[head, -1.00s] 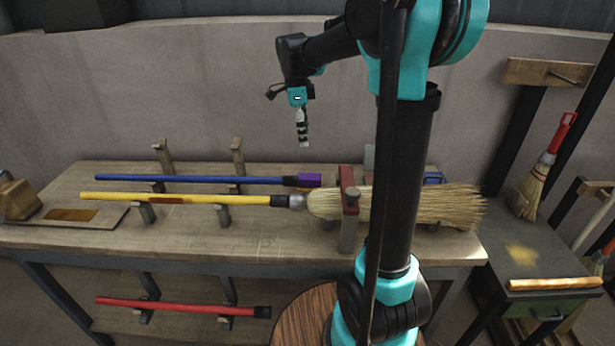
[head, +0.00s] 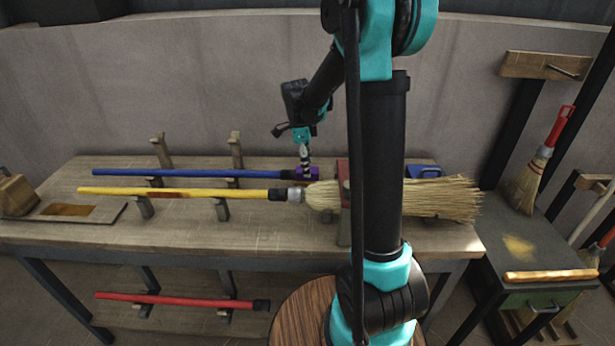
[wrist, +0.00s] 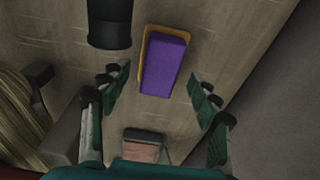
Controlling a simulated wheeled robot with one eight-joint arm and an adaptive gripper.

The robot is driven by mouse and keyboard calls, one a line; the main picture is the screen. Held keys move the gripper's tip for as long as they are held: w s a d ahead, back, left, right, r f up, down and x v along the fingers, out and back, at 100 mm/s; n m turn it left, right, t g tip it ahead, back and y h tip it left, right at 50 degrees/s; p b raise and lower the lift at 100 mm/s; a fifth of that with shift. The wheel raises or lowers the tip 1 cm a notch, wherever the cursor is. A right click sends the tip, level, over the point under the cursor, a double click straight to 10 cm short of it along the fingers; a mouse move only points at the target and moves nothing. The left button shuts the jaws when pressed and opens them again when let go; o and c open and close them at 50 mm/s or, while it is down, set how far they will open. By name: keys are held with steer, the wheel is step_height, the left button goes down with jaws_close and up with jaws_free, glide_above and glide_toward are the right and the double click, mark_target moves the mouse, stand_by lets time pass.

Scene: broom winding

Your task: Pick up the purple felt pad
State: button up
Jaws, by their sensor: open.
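The purple felt pad (wrist: 165,66) lies flat on the bench in the wrist view, with a yellow-orange border showing along its left and top edges. In the head view the pad (head: 314,172) sits just past the black end of the blue handle, partly hidden by my gripper. My gripper (wrist: 158,77) is open and empty, with one finger on each side of the pad in the picture. In the head view my gripper (head: 304,158) points down over the pad. I cannot tell the exact gap in height.
The blue handle's black end (wrist: 110,22) is close to the pad. The yellow-handled straw broom (head: 435,198) lies in front, by a red-topped post (head: 343,170). A block with a pinkish top (wrist: 145,148) shows below the pad. Wooden pegs (head: 236,150) stand farther left.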

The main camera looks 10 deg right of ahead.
steer(key=shift+d+f, duration=0.15)
steer(key=shift+f, duration=1.35)
steer(key=shift+c, duration=0.2)
steer(key=c, duration=1.3)
step_height(320, 180, up, 20)
steer(key=shift+r, duration=0.1)
steer(key=shift+c, duration=0.2)
steer(key=o, duration=0.7)
steer(key=shift+c, duration=0.2)
steer(key=c, duration=0.4)
